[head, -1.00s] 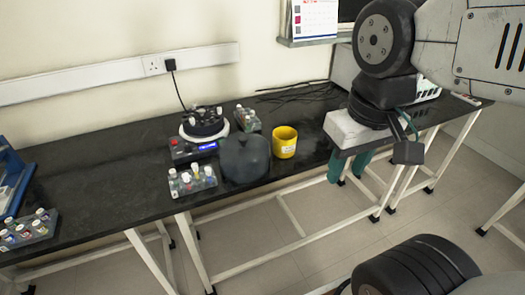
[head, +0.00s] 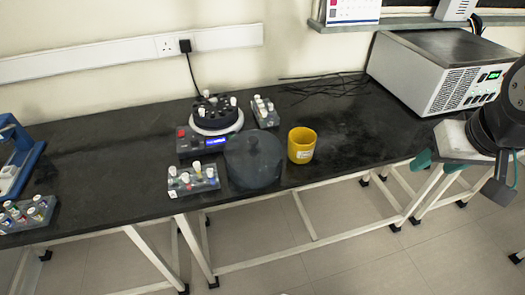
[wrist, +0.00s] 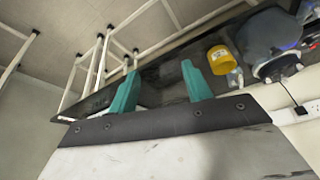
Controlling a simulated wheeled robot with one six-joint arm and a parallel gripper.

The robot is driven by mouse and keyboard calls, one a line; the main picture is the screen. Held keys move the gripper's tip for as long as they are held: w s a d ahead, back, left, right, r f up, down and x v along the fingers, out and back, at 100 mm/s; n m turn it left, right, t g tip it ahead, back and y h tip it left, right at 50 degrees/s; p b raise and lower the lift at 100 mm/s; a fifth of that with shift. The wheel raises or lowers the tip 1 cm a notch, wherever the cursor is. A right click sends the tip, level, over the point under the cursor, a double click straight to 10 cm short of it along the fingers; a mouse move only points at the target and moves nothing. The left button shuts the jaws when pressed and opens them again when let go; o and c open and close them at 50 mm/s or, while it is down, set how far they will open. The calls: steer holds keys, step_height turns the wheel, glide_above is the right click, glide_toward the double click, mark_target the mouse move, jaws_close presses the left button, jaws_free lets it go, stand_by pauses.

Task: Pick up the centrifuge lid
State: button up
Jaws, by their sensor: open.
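The centrifuge lid (head: 253,160) is a dark grey round cover with a small knob on top. It sits on the black bench near its front edge, in front of the centrifuge (head: 213,115), whose rotor with tubes is uncovered. In the wrist view the lid (wrist: 268,38) shows at the upper right, beyond the yellow cup. My gripper (head: 444,170) is at the right in the head view, well apart from the lid. Its two green fingers (wrist: 160,90) are spread wide with nothing between them.
A yellow cup (head: 301,146) stands just right of the lid. Tube racks stand left of it (head: 193,180) and behind it (head: 264,112). A grey instrument box (head: 430,75) is at the back right. The bench between cup and box is clear apart from black cables (head: 325,85).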

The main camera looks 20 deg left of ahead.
steer(key=w+a+f+n+t+y, duration=0.2)
steer(key=w+a+f, duration=0.2)
steer(key=w+a, duration=0.4)
steer(key=n+t+y, duration=0.4)
steer(key=y, duration=0.2)
glide_toward(254, 142)
steer(key=x, duration=0.3)
steer(key=shift+w+f, duration=0.25)
steer(key=shift+f, duration=0.05)
steer(key=shift+w+a+f+y, duration=0.1)
steer(key=shift+a+f+y, duration=0.05)
steer(key=shift+a+y, duration=0.15)
steer(key=x, duration=0.7)
steer(key=shift+w, duration=0.2)
jaws_close()
